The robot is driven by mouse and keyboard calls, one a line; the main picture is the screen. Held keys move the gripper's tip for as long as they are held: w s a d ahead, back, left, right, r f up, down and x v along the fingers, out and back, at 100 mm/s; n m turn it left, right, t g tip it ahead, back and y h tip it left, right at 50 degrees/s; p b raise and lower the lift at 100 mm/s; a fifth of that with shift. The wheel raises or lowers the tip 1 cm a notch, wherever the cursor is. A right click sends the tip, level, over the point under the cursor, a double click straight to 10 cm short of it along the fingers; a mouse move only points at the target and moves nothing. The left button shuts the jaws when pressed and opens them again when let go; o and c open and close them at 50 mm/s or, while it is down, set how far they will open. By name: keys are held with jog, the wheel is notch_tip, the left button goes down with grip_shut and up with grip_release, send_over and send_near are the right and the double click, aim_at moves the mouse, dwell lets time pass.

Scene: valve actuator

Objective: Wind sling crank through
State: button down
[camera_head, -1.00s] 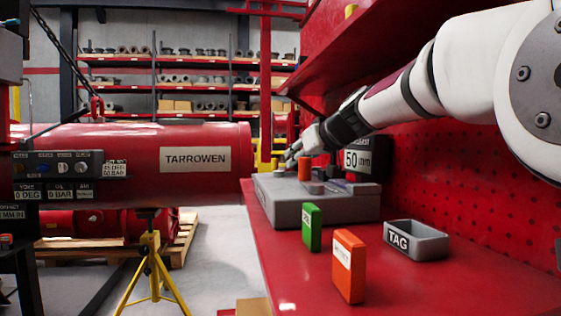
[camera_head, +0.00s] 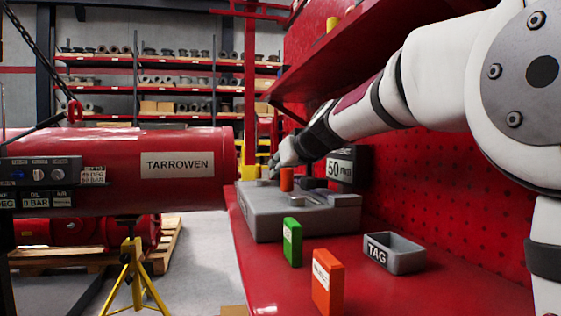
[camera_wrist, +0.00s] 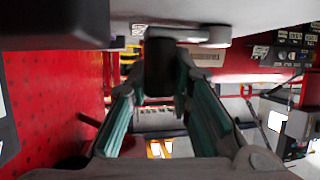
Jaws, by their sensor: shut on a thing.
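My gripper (camera_wrist: 160,95) is shut on a dark upright grip (camera_wrist: 160,65). In the wrist view its two teal-padded fingers stand on either side of that grip. The grip joins a grey arm-like part (camera_wrist: 200,35); this looks like the crank, though its full shape is hidden. In the head view my gripper (camera_head: 275,165) is at the far end of a grey housing (camera_head: 290,222), just behind and left of an orange cylinder (camera_head: 287,179). The fingertips and crank are too small to make out there.
A green block (camera_head: 292,243), an orange block (camera_head: 327,283) and a grey TAG tray (camera_head: 394,262) stand on the red bench (camera_head: 260,285). A 50 mm sign (camera_head: 341,168) is by the pegboard. A red shelf (camera_head: 370,70) overhangs. A red TARROWEN cylinder (camera_head: 110,180) is left.

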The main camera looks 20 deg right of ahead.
jog(key=shift+s+m+h+p, duration=0.2)
jog(key=shift+m+h+p, duration=0.1)
jog(key=shift+h+p, duration=0.1)
jog(key=c, duration=1.7)
grip_release()
jog(key=v, duration=1.2)
jog(key=shift+f, duration=0.15)
